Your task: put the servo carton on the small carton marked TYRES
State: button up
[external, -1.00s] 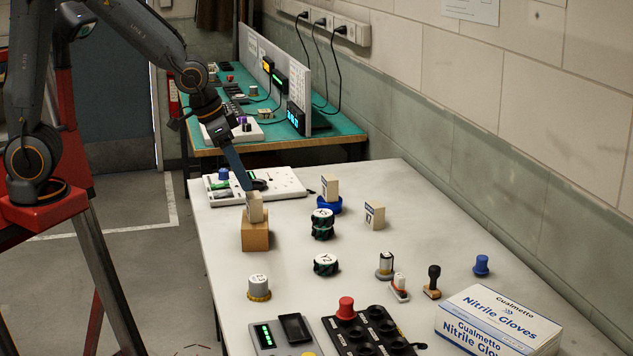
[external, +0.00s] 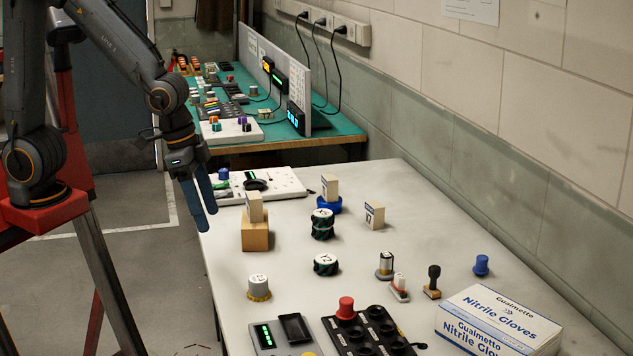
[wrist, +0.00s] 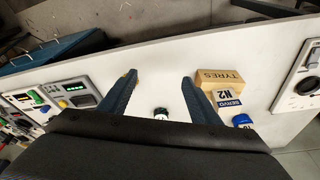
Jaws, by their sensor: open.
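A small cream servo carton (external: 255,207) with a blue label stands upright on top of the brown carton (external: 255,236). In the wrist view the brown carton (wrist: 218,76) reads TYRES, and the servo carton (wrist: 227,99) reads SERVO and N2. My gripper (external: 208,220) is open and empty, left of the two cartons and apart from them. In the wrist view its fingers (wrist: 158,77) are spread, with one fingertip overlapping the view of the cartons.
A similar carton (external: 330,187) stands on a blue round base (external: 329,204), and another carton (external: 374,215) stands to its right. The table's right middle is mostly clear.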

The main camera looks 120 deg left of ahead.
jog(key=s+d+f+m, duration=0.2)
jog(key=d+f, duration=0.1)
jog(key=d, duration=0.5)
jog(key=s+d+f+m+g+h, duration=0.1)
jog(key=s+d+f+m, duration=0.1)
jog(key=d, duration=0.6)
jog(key=shift+f+m+g, duration=0.3)
jog(key=shift+f+m, duration=0.2)
jog(key=shift+f, duration=0.2)
